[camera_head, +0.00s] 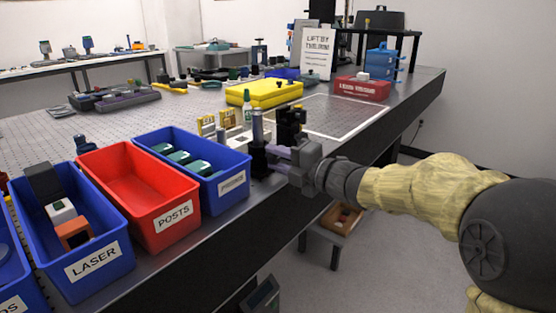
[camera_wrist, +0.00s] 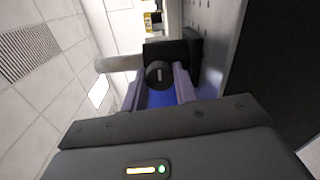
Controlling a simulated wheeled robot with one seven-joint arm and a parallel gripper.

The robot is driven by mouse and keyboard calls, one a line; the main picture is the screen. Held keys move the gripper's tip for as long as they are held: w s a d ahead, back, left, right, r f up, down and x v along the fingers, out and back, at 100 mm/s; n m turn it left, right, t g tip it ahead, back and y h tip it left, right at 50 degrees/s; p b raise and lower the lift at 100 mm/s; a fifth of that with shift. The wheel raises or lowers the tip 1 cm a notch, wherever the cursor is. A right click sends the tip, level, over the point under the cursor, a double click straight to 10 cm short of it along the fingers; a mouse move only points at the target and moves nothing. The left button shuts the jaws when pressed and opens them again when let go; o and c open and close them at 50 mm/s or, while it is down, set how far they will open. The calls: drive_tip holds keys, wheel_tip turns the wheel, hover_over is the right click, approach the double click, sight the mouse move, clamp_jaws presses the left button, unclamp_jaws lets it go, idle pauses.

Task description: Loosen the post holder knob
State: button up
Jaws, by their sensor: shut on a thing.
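The post holder is a black block with a silver post (camera_head: 257,127) standing upright in it, near the front edge of the optical table. In the wrist view the dark holder (camera_wrist: 190,50) lies sideways, with the pale post (camera_wrist: 118,64) running to the left. The round black knob (camera_wrist: 159,74) with a light mark faces the wrist camera. My gripper (camera_head: 273,152) reaches the holder from the right. In the wrist view its two purple fingers (camera_wrist: 160,84) stand on either side of the knob and are shut on it. In the head view the knob is hidden by the gripper.
A blue bin (camera_head: 222,190) with green items stands close left of the holder, then a red POSTS bin (camera_head: 172,236) and a blue LASER bin (camera_head: 97,262). A black mount (camera_head: 291,117) stands just behind. A yellow case (camera_head: 264,93) lies farther back. A white-outlined area (camera_head: 345,115) is clear.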

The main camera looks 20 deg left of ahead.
drive_tip(key=o, duration=1)
drive_tip(key=shift+c, duration=0.2)
drive_tip(key=shift+d, duration=0.1)
drive_tip(key=shift+s+d, duration=0.1)
drive_tip(key=shift+d, duration=0.25)
drive_tip(key=p+v, duration=0.2)
drive_tip(key=v, duration=1.4)
drive_tip(key=shift+s+d, duration=0.2)
drive_tip(key=shift+s, duration=0.05)
